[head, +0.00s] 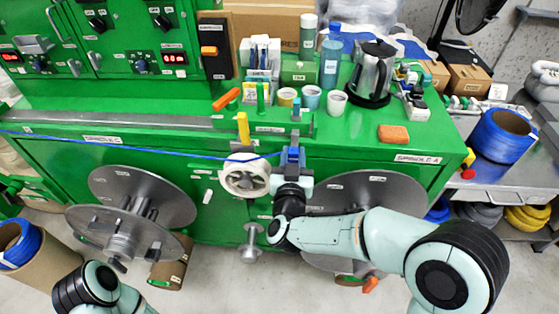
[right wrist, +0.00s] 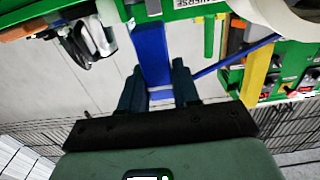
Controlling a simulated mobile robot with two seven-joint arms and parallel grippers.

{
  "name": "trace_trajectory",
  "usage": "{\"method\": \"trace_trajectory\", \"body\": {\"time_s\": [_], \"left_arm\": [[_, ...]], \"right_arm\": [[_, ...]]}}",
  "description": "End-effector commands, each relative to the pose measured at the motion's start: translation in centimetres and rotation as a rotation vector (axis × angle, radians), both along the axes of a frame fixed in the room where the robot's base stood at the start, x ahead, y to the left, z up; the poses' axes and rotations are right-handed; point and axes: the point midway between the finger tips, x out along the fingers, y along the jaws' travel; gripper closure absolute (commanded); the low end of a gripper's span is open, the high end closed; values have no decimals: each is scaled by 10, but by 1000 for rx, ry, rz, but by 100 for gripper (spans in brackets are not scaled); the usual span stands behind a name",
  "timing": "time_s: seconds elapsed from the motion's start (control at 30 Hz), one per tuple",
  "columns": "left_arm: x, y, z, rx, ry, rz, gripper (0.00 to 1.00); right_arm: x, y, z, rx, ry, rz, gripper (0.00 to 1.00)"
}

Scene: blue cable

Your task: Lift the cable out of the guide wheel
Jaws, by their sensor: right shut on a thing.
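The blue cable (head: 135,148) comes in from the left edge and runs along the front of the green machine to my right gripper. The cream guide wheel (head: 233,188) is on the machine front, below a yellow post. The cable crosses at the wheel's upper rim; I cannot tell if it sits in the groove. My right gripper (head: 291,157) is just right of the wheel, shut on the cable. In the right wrist view the cable (right wrist: 240,57) runs from the fingers (right wrist: 158,92) toward the wheel (right wrist: 291,12). My left gripper is out of frame; only part of that arm shows.
Large grey reels stand left (head: 165,180) and right (head: 385,190) of the wheel. The yellow post (head: 243,128) rises just above the wheel. Cups, bottles and a kettle (head: 372,72) crowd the machine top. An orange block (head: 393,133) lies near its right edge.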

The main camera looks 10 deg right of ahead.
Motion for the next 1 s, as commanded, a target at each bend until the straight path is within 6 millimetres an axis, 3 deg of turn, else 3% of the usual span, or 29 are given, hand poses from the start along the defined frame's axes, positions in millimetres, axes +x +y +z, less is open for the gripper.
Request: {"method": "trace_trajectory", "body": {"time_s": [0.57, 0.77, 1.0], "left_arm": [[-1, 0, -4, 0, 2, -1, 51], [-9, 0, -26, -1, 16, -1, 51], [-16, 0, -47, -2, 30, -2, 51]], "right_arm": [[2, 3, 3, 2, -4, 26, 100], [9, 25, 21, 3, -8, 216, 100], [4, 48, 45, 0, -3, 434, 100]]}}
